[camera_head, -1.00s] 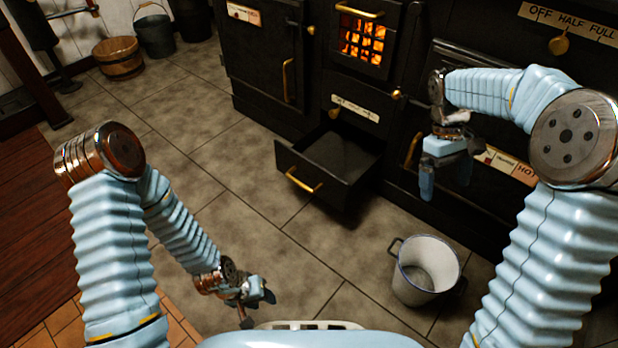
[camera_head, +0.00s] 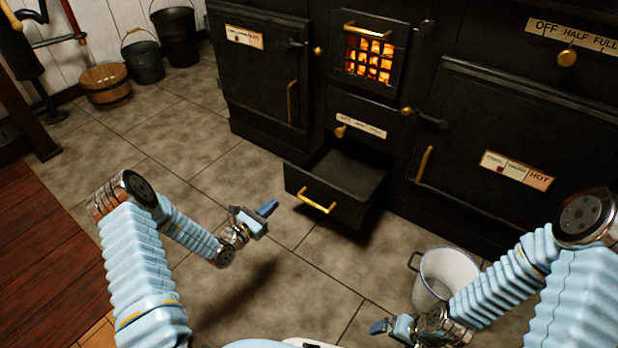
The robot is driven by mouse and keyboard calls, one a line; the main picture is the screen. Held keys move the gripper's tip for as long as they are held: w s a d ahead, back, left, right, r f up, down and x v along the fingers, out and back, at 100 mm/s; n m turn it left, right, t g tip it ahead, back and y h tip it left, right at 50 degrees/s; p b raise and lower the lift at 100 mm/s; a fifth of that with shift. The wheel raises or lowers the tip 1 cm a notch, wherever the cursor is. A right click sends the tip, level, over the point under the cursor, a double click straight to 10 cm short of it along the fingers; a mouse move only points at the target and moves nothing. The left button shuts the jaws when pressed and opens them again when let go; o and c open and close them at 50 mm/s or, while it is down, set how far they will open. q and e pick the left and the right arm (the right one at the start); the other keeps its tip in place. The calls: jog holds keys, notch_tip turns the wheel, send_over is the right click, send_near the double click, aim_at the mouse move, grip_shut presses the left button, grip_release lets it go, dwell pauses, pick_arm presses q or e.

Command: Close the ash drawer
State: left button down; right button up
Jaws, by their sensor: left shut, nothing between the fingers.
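The ash drawer (camera_head: 322,205) is a black drawer low in the stove, below the glowing grate. It is pulled well out, its inside shows empty, and a brass handle (camera_head: 316,203) is on its front. My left gripper (camera_head: 268,213) is shut and empty, a little to the left of the drawer front and apart from it. My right gripper (camera_head: 382,328) is low at the bottom of the view, in front of the white bucket and well away from the drawer; its finger opening is too small to judge.
The black stove (camera_head: 455,110) fills the back, with a lit grate (camera_head: 370,60) above the drawer. A white enamel bucket (camera_head: 446,268) stands on the tiles to the right, partly behind my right arm. A wooden tub (camera_head: 106,86) and dark pails are far left. Floor left of the drawer is clear.

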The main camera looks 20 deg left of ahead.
pick_arm(q)
jog(key=a, duration=0.1)
jog(key=b, duration=0.3)
send_near(301, 172)
jog(key=shift+n+t+y, duration=0.3)
jog(key=shift+y, duration=0.1)
jog(key=x, duration=0.6)
jog(key=shift+w+d+f, duration=0.15)
jog(key=shift+w+d, duration=0.2)
pick_arm(e)
notch_tip(301, 172, down, 2)
jog(key=shift+s+a+f, duration=0.1)
jog(key=shift+s+f, duration=0.05)
jog(key=shift+f, duration=0.05)
